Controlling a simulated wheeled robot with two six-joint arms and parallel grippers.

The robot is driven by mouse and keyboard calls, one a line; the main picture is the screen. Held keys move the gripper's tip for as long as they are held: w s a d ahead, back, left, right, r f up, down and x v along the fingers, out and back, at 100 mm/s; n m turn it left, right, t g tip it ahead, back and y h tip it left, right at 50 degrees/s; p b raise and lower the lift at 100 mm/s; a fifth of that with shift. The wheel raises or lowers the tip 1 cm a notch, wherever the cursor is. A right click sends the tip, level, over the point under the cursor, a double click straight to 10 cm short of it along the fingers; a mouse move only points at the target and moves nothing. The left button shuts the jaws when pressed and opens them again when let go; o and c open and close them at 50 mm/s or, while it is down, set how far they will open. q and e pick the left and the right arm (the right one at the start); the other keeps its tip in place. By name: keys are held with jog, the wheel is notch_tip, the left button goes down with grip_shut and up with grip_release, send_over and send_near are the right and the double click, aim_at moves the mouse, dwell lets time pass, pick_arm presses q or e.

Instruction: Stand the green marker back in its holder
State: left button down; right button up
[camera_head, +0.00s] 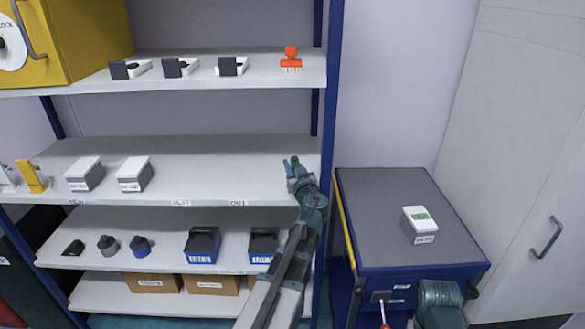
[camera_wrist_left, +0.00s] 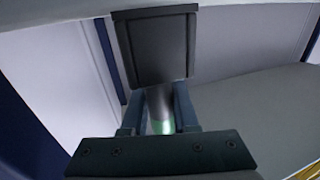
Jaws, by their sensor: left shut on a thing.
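My left gripper (camera_head: 292,168) is at the right end of the middle shelf and is shut on the green marker. In the left wrist view, the marker (camera_wrist_left: 160,108) is a grey shaft with a pale green part between the two fingers. A dark rectangular block (camera_wrist_left: 156,48) hides its far end there. I cannot tell whether this block is the marker's holder, or whether the two touch.
The middle shelf (camera_head: 220,160) is clear between two white-topped boxes (camera_head: 133,174) and my left gripper. A blue shelf post (camera_head: 330,130) stands just right of it. A cart (camera_head: 380,215) with a white box (camera_head: 420,224) is further right.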

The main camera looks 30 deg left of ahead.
pick_arm(q)
jog(key=shift+f, duration=0.15)
jog(key=c, duration=0.7)
grip_release()
jog(key=shift+r, duration=0.25)
jog(key=v, duration=1.2)
jog(key=shift+s+f, duration=0.1)
